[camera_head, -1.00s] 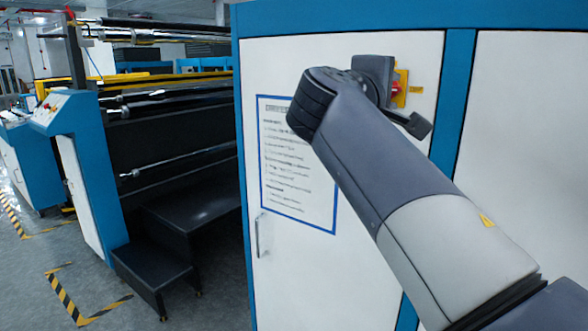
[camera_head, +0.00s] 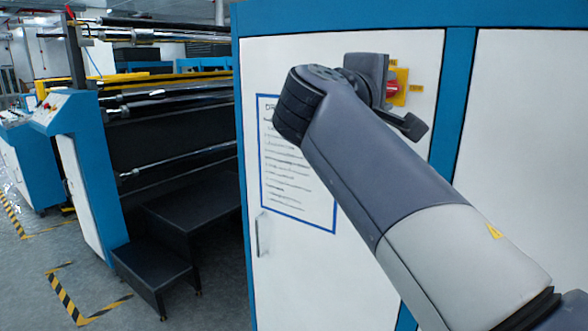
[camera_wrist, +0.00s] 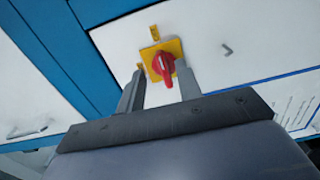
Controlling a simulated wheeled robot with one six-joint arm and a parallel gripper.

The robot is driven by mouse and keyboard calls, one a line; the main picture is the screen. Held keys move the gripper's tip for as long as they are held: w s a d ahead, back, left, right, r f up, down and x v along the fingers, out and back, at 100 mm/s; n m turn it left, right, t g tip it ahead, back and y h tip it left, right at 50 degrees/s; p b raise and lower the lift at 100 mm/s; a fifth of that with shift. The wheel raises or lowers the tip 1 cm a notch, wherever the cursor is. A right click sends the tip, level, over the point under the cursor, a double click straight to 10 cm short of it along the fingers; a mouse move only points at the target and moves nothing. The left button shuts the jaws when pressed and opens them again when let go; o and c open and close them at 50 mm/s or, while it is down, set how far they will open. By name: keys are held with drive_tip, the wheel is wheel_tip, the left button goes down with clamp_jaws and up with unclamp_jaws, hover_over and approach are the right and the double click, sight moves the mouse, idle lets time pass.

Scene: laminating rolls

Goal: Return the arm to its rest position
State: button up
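My gripper (camera_wrist: 160,84) shows in the wrist view with its two fingers apart and nothing between them. A red rotary switch (camera_wrist: 164,66) on a yellow plate (camera_wrist: 150,52) lies beyond the fingertips, lined up with the gap. The fingers look clear of it, though the exact distance is hard to tell. In the head view, my arm is raised and bent in front of the white cabinet door (camera_head: 350,270). The red switch (camera_head: 393,89) shows partly behind my wrist.
The blue-framed cabinet (camera_head: 458,110) stands close in front of my arm. A printed notice (camera_head: 290,180) and a handle (camera_head: 262,235) are on its door. Black steps (camera_head: 155,275) and a roll machine (camera_head: 175,130) stand at left. Floor at far left is open, with striped markings (camera_head: 65,295).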

sight(397, 86)
drive_tip(key=x, duration=0.1)
drive_tip(key=p+x, duration=0.1)
drive_tip(key=x, duration=0.3)
drive_tip(key=shift+w+d+r, duration=0.15)
drive_tip(key=shift+r, duration=0.15)
drive_tip(key=shift+r+n+p, duration=0.3)
drive_tip(key=shift+n+p, duration=0.8)
drive_tip(key=shift+p, duration=0.05)
drive_tip(key=shift+r+n+p, duration=0.2)
drive_tip(key=shift+n+p, duration=0.85)
drive_tip(key=shift+n, duration=0.15)
drive_tip(key=shift+a+n+p, duration=0.2)
drive_tip(key=shift+n+p, duration=0.2)
drive_tip(key=shift+n, duration=0.1)
drive_tip(key=shift+f, duration=0.1)
